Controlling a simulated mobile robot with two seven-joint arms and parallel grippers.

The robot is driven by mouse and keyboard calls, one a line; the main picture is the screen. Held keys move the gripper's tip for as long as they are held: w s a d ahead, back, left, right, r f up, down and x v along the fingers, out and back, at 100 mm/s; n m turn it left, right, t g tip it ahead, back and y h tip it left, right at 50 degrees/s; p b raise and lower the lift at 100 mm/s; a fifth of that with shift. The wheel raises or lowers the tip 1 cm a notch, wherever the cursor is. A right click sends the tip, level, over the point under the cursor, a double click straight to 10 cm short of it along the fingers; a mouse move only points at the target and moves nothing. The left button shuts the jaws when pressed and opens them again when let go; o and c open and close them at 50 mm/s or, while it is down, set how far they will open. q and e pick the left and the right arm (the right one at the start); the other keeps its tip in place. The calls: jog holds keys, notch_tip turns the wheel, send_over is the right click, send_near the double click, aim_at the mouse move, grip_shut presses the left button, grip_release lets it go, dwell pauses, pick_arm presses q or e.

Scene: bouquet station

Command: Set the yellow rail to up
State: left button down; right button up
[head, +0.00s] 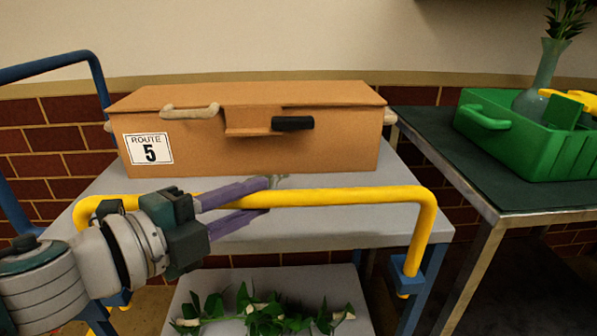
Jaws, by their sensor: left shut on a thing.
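The yellow rail (345,195) runs across the front of the cart. Its bar shows above the cart's front edge, and its right leg rises, slightly tilted, from a blue bracket (403,274). My left gripper (268,195) reaches in from the left with its purple fingers above and below the bar, shut on it left of the middle. The rail's left end is partly hidden behind my left arm. My right gripper is not in view.
A cardboard box (215,120) labelled Route 5 sits on the cart's grey top (360,225). Leafy greenery (265,314) lies on the lower shelf. A blue frame (50,66) stands at left. At right, a table (430,130) bears a green crate (540,145) and a vase (545,70).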

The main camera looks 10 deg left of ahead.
pick_arm(q)
jog(key=shift+w+d+r+p, duration=0.1)
jog(key=shift+r+p, duration=0.2)
jog(key=shift+r, duration=0.6)
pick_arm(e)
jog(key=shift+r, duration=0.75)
pick_arm(q)
jog(key=c, duration=1.1)
grip_release()
jog(key=o, duration=0.4)
jog(key=shift+f, duration=0.15)
